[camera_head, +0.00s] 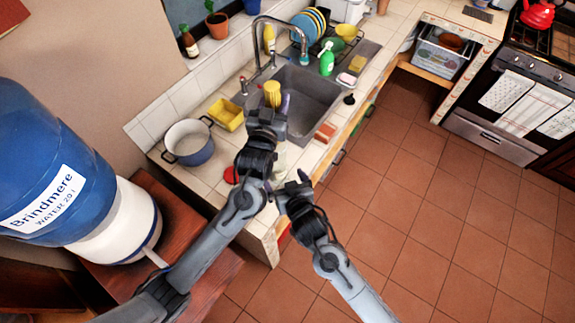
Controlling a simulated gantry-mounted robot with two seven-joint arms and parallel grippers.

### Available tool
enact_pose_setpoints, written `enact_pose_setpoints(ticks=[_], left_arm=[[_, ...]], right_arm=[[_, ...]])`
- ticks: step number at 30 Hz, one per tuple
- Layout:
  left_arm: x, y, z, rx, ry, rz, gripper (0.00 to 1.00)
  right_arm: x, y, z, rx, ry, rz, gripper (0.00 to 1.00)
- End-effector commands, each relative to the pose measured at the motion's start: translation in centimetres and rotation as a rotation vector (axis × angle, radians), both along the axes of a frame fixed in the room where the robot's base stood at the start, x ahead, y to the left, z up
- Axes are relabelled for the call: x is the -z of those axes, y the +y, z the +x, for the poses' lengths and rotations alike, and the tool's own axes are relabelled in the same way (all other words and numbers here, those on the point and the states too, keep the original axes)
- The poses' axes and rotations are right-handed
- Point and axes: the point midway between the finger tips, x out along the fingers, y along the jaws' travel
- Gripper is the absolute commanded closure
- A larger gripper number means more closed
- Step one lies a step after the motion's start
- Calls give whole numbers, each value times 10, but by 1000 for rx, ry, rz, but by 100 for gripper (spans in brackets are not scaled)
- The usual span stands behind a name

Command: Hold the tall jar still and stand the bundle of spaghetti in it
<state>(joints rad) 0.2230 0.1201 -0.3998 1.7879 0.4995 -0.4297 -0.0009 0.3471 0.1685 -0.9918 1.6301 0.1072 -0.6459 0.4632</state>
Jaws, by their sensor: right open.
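A short yellow upright bundle, which looks like the spaghetti (272,93), shows just beyond my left gripper (268,112) at the sink's near left edge. The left fingertips are mostly hidden by the wrist, so I cannot tell whether they touch it. A pale, see-through shape, possibly the tall jar (280,161), stands on the counter between my two arms. It is largely hidden by them. My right gripper (293,183) is open beside this pale shape, over the counter's front edge. I cannot tell whether it touches it.
A white-and-blue pot (189,142), a yellow tub (227,114) and a red lid-like disc (232,174) are left of my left arm. The sink (310,95) lies beyond, with a brick-red sponge-like block (325,132) by its front. The floor right is clear.

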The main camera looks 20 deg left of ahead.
Motion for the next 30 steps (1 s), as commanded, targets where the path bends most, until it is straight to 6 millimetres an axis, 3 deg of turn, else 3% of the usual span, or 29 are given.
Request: enact_pose_setpoints(ticks=[3, 9, 30], left_arm=[[-1, 0, 0, 0, -2, -1, 100], [-1, 0, 0, 0, -2, -1, 100], [-1, 0, 0, 0, -2, -1, 100]], right_arm=[[-22, 0, 16, -3, -47, -4, 0], [-34, 3, 30, -2, -74, -4, 0], [-1, 53, 99, -1, -75, -3, 0]])
